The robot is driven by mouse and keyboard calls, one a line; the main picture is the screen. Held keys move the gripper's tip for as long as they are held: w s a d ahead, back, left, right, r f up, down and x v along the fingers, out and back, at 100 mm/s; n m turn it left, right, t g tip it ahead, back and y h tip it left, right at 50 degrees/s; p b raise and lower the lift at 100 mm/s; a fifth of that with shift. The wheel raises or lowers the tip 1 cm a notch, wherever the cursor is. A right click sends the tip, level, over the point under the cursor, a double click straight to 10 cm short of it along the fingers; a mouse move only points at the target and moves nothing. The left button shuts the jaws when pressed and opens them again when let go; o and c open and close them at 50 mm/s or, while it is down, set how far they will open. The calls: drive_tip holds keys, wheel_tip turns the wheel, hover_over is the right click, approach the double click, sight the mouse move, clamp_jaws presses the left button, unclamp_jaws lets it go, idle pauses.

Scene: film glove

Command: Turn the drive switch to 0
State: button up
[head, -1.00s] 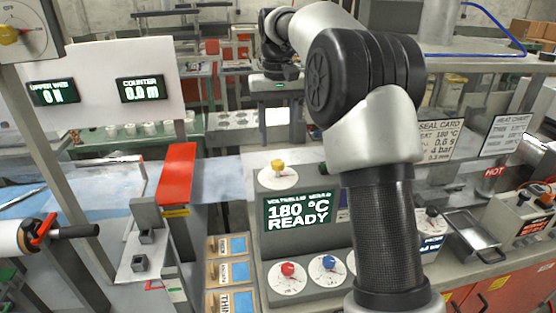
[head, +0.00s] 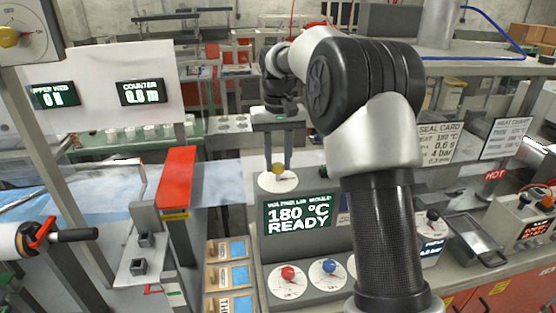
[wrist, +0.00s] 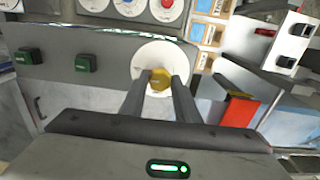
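A yellow knob (head: 278,169) sits on a round white dial (head: 266,183) at the top of the grey console; I take it for the drive switch, but its markings are too small to read. My gripper (head: 278,164) is above the dial, fingers pointing down, one on each side of the knob. In the wrist view the knob (wrist: 160,79) shows between the two fingertips (wrist: 161,76) of my gripper, on the white dial (wrist: 157,54). The fingers look open, with little room beside the knob. Contact cannot be made out.
A green display (head: 298,213) reads 180 °C READY below the dial. Red (head: 288,273) and blue (head: 329,267) knobs sit lower on the console. A red block (head: 177,178) stands to the left. Another yellow knob (head: 10,36) is at the upper left. Green buttons (wrist: 86,62) show in the wrist view.

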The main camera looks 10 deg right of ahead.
sight(278, 165)
drive_tip(key=shift+r+n+p, duration=0.1)
drive_tip(key=shift+n+p, duration=0.25)
drive_tip(key=shift+n, duration=0.05)
drive_tip(key=shift+c, duration=0.3)
drive_tip(key=shift+n+p, duration=0.5)
drive_tip(key=shift+n, duration=0.5)
drive_tip(key=n, duration=0.5)
drive_tip(key=shift+n, duration=0.3)
drive_tip(key=n, duration=0.4)
drive_tip(key=shift+w+n, duration=0.1)
drive_tip(key=shift+n, duration=0.2)
drive_tip(key=n, duration=0.4)
drive_tip(key=shift+n, duration=0.4)
drive_tip(key=o, duration=1)
drive_tip(key=shift+o, duration=0.2)
wheel_tip(278, 165, up, 17)
drive_tip(key=shift+r, duration=0.15)
